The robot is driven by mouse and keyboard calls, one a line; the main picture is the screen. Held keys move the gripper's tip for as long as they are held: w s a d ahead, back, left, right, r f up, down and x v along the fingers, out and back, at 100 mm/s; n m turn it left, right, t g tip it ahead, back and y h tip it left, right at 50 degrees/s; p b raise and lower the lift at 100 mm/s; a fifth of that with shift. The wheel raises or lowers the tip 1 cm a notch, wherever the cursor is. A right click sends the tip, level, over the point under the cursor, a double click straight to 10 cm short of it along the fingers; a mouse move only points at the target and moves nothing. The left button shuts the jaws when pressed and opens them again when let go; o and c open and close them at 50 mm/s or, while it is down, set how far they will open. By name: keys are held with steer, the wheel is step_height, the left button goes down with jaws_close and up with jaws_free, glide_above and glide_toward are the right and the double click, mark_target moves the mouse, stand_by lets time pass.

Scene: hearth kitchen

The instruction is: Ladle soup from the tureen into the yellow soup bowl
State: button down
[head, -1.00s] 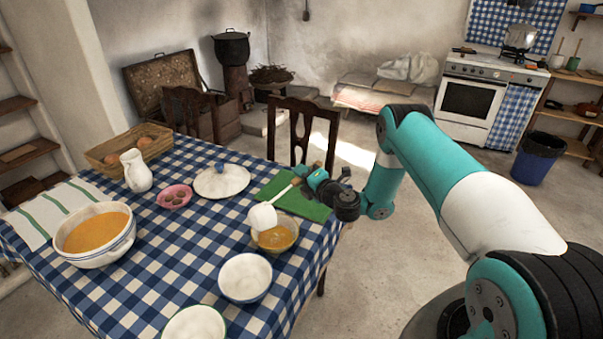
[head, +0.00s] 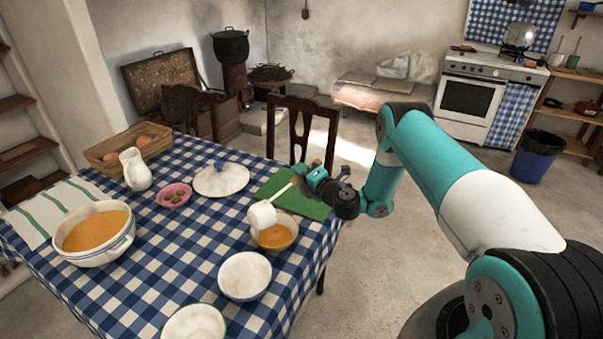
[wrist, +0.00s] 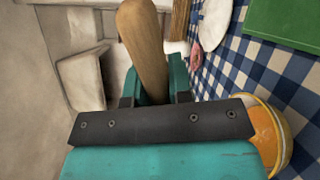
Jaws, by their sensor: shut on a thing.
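My gripper (head: 304,177) is shut on the wooden handle of the ladle (wrist: 143,45). The ladle's white cup (head: 262,215) is tipped over the yellow soup bowl (head: 290,228), and its lower edge overlaps the bowl's rim in the head view. Orange soup (head: 274,237) lies in the yellow bowl, which also shows at the right of the wrist view (wrist: 284,150). The tureen (head: 97,255) is white with a thin blue band, holds orange soup, and stands at the table's left. The inside of the ladle cup is hidden.
A white bowl (head: 245,287) and a green-rimmed bowl (head: 194,325) stand in front of the yellow bowl. Bare checked cloth lies between tureen and bowls.

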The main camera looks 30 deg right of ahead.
steer(key=shift+a+r+n+b, duration=0.2)
steer(key=shift+a+n+b, duration=0.1)
steer(key=shift+b, duration=0.35)
steer(key=s+a+r+n+p, duration=0.2)
steer(key=a+n, duration=0.4)
steer(key=a, duration=0.2)
steer(key=s+a+r+n+p, duration=0.1)
steer(key=a+r+n+p, duration=0.2)
steer(key=a+n, duration=0.3)
steer(key=s+a+r+n+p, duration=0.2)
steer(key=a+r+n, duration=0.1)
steer(key=a+n, duration=0.4)
steer(key=shift+s+a+r, duration=0.15)
steer(key=shift+s+a, duration=0.2)
steer(key=shift+a, duration=1.15)
